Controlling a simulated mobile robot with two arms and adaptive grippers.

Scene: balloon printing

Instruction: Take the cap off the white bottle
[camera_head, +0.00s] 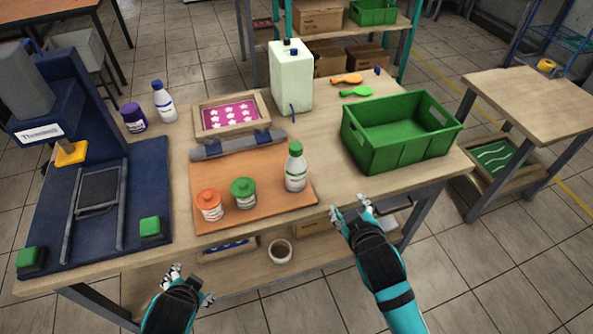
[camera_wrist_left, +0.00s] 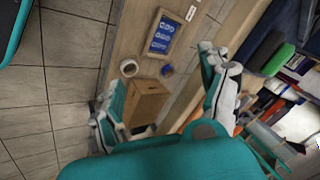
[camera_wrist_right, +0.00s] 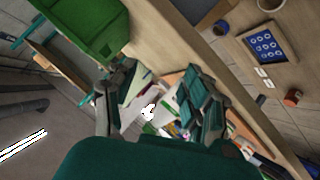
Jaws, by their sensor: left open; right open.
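A white bottle (camera_head: 296,170) with a green cap (camera_head: 295,149) stands upright on the orange board (camera_head: 262,208) on the table. A second white bottle (camera_head: 163,104), with a blue cap (camera_head: 157,85), stands farther back on the left; both caps are on. My right gripper (camera_head: 352,212) is open and empty at the table's front edge, right of and nearer than the green-capped bottle, apart from it. My left gripper (camera_head: 190,284) is open and empty in front of the table, low and left. Neither bottle is clearly visible in the wrist views.
An orange-lidded jar (camera_head: 209,206) and a green-lidded jar (camera_head: 243,193) stand left of the green-capped bottle. A green crate (camera_head: 402,137) is to the right. A blue press (camera_head: 105,200) fills the table's left side. A white canister (camera_head: 290,78) stands behind. A lower shelf holds small items.

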